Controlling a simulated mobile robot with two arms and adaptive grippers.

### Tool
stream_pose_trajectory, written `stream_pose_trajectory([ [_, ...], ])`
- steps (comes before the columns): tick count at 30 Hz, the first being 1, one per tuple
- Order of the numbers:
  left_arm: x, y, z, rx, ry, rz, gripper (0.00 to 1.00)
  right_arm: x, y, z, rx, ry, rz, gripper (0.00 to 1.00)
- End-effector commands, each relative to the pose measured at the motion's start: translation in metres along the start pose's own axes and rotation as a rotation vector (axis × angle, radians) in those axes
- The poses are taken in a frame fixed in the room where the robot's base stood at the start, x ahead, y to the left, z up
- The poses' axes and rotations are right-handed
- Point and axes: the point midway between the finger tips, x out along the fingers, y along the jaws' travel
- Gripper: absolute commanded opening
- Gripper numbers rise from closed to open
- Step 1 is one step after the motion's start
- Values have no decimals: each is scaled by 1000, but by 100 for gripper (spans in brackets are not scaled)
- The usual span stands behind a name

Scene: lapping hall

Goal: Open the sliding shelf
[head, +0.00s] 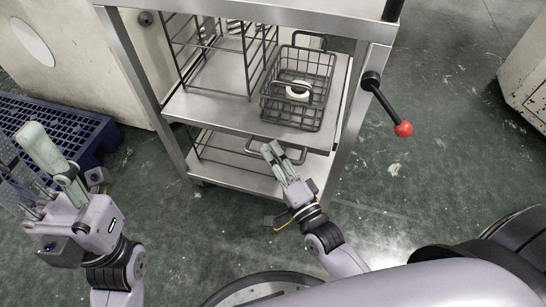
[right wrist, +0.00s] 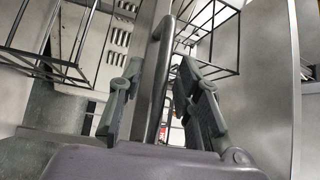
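The sliding shelf (head: 222,108) is the steel middle shelf of a metal trolley in the head view. Its front edge looks roughly level with the trolley's front legs. A bar handle (head: 297,158) sits at its front, partly hidden by my right gripper (head: 270,150). In the right wrist view the handle bar (right wrist: 154,92) runs between the two fingers of my right gripper (right wrist: 157,95), with gaps on both sides. That gripper is open around the bar. My left gripper (head: 28,165) is at the far left, away from the trolley, with its fingers apart and empty.
A wire basket (head: 311,75) holding a white round item stands on the shelf, beside a taller wire rack (head: 247,70). A black lever with a red knob (head: 403,129) juts from the trolley's right side. A blue pallet (head: 85,125) lies left. Floor in front is clear.

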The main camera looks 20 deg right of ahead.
Motion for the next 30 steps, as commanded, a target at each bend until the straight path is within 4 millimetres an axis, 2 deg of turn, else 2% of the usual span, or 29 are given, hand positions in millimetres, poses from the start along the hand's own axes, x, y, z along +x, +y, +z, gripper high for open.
stream_pose_trajectory([
  [9,5,0,-5,1,22,-2,40,3,0,0,0,0,2,31],
  [23,2,-1,-2,1,9,-6,40,2,0,0,0,0,1,1],
  [30,0,-1,0,1,1,-7,40,2,0,0,-1,0,2,0],
])
